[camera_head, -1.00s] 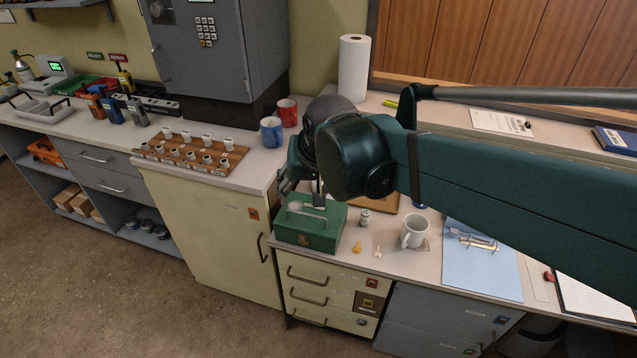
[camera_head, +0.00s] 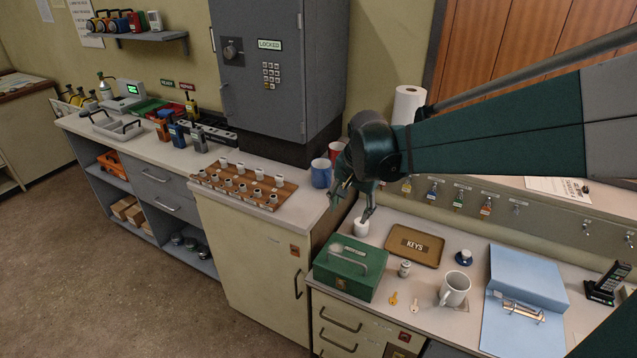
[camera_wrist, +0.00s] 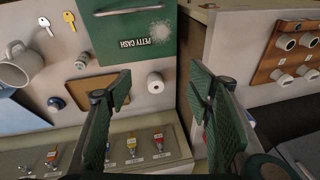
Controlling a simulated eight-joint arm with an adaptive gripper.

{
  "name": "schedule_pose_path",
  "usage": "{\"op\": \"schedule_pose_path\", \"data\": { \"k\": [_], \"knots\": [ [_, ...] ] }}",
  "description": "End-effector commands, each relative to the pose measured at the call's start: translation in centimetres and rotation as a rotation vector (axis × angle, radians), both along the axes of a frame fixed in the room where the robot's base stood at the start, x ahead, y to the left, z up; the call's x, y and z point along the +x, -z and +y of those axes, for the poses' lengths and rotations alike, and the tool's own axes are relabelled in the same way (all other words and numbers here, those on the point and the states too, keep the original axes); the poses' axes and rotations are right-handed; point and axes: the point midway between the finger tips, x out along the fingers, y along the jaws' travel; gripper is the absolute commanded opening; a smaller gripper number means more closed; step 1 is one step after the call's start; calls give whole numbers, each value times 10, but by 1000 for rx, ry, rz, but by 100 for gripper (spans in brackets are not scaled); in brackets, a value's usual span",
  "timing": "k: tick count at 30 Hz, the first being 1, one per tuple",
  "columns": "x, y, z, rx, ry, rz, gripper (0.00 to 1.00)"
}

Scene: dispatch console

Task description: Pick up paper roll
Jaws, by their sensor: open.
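A small white paper roll (camera_head: 361,228) stands upright on the desk behind the green cash box and left of the brown KEYS tray. In the wrist view the roll (camera_wrist: 155,84) shows its end with a dark centre hole. My gripper (camera_head: 352,202) is just above the roll, fingers pointing down. In the wrist view my gripper (camera_wrist: 160,80) is open and empty, and the roll appears between the fingers, beyond the tips and nearer the left one. Whether a fingertip touches it cannot be told. A larger white paper towel roll (camera_head: 408,104) stands on the back ledge, partly behind my arm.
The green cash box (camera_head: 350,266) is in front of the roll. The KEYS tray (camera_head: 415,245) lies to its right. The higher cream cabinet (camera_head: 245,255) is to the left, with blue and red mugs (camera_head: 321,173) on top. Keys hang along the back panel (camera_head: 460,200).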

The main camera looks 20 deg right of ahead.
Motion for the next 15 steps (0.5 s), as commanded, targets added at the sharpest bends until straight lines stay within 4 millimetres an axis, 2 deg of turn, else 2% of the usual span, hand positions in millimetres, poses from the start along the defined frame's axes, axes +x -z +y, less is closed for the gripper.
{"op": "schedule_pose_path", "data": {
  "k": [15],
  "knots": [
    [60,39,-39,62,248,89,51]
  ]
}}
